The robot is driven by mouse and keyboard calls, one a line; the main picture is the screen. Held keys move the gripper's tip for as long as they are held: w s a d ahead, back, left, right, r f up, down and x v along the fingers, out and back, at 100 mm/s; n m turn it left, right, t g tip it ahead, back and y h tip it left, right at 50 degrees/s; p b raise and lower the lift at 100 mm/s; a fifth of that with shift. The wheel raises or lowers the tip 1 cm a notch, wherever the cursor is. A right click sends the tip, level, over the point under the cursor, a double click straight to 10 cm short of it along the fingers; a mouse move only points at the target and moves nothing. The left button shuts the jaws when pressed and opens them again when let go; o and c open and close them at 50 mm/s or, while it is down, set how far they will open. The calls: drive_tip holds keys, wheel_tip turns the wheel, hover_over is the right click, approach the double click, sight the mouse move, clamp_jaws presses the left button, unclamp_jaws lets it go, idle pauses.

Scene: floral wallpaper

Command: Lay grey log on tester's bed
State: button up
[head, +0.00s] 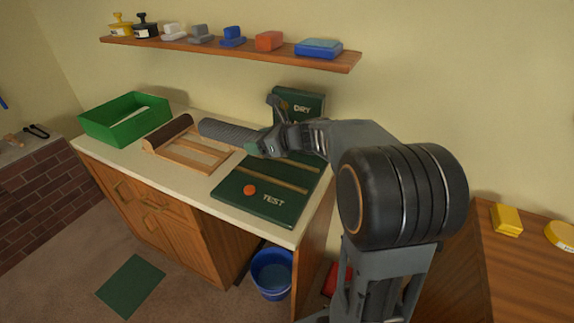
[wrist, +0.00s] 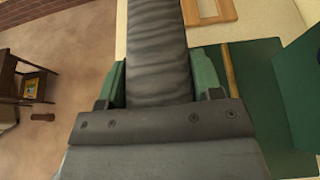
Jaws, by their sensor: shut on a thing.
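The grey log (head: 225,131) is ribbed and dark grey. My gripper (head: 268,146) is shut on its right end, and the log sticks out to the left, over the wooden rack's upper right side. In the wrist view the log (wrist: 157,50) runs up between the green fingers (wrist: 160,80). The tester (head: 262,206) is a dark green board marked TEST, with two thin wooden rails and an orange button (head: 249,190). No log shows on it. My gripper is beyond its far left side. Part of the tester's far side is hidden by my arm.
A wooden rack (head: 207,166) with a dark brown log (head: 168,132) at its left stands left of the tester. A green DRY panel (head: 303,100) stands behind. A green bin (head: 120,128) is at the counter's left end. A shelf (head: 220,49) with several blocks hangs above.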

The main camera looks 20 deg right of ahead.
drive_tip(key=s+d+f, duration=0.1)
drive_tip(key=d+f, duration=0.2)
drive_tip(key=d, duration=0.4)
hover_over(299, 178)
drive_tip(key=f, duration=0.2)
drive_tip(key=a+f, duration=0.1)
drive_tip(key=f, duration=0.1)
drive_tip(key=shift+f, duration=0.35)
drive_tip(key=shift+d+f+b, duration=0.3)
drive_tip(key=shift+f, duration=0.05)
drive_tip(key=shift+d+f, duration=0.2)
drive_tip(key=shift+f, duration=1.55)
drive_tip(key=o, duration=0.7)
drive_tip(key=shift+f+b, duration=0.2)
drive_tip(key=shift+b, duration=0.1)
drive_tip(key=shift+o, duration=0.9)
drive_tip(key=shift+r, duration=0.1)
